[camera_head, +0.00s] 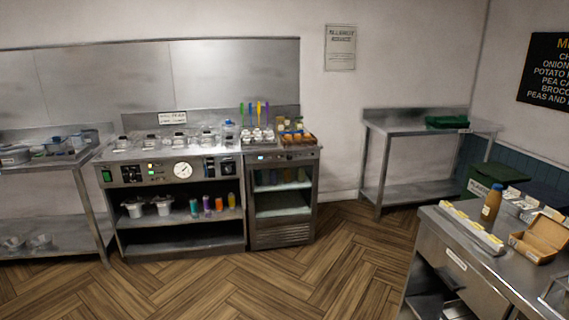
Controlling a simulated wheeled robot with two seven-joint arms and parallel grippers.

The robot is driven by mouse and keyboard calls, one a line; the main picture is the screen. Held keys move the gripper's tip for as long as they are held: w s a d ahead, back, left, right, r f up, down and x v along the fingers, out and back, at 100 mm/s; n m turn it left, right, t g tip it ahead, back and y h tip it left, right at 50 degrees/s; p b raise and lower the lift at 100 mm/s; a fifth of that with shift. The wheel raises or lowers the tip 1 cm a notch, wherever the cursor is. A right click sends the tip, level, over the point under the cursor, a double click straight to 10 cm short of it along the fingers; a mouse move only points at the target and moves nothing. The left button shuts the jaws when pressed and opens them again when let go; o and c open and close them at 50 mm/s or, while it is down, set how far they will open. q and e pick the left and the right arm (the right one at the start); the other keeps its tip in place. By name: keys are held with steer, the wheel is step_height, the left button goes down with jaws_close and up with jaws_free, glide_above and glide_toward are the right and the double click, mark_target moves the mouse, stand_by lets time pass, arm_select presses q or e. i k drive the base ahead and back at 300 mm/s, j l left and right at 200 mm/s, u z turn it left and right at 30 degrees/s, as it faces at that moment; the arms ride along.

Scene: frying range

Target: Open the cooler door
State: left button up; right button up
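The cooler (282,234) is a short steel cabinet against the back wall, left of centre, some distance off across the floor. Its front has a glass door (283,202) that looks closed, with shelves and a few items visible behind it. A small blue display (262,157) sits on the panel above the door. I cannot make out the handle clearly. Neither of my grippers shows in the head view.
A steel range unit (183,250) with tubs and bottles stands left of the cooler, touching or nearly so. A steel table (415,127) stands to the right. A counter (465,257) juts in at the front right. The wooden floor (270,285) before the cooler is clear.

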mark_target(315, 162)
steer(key=i+j, duration=0.35)
steer(key=i, duration=0.15)
steer(key=i+j, duration=0.35)
steer(key=i, duration=0.15)
steer(key=i+j+z, duration=0.1)
steer(key=i+j, duration=0.2)
steer(key=i, duration=0.2)
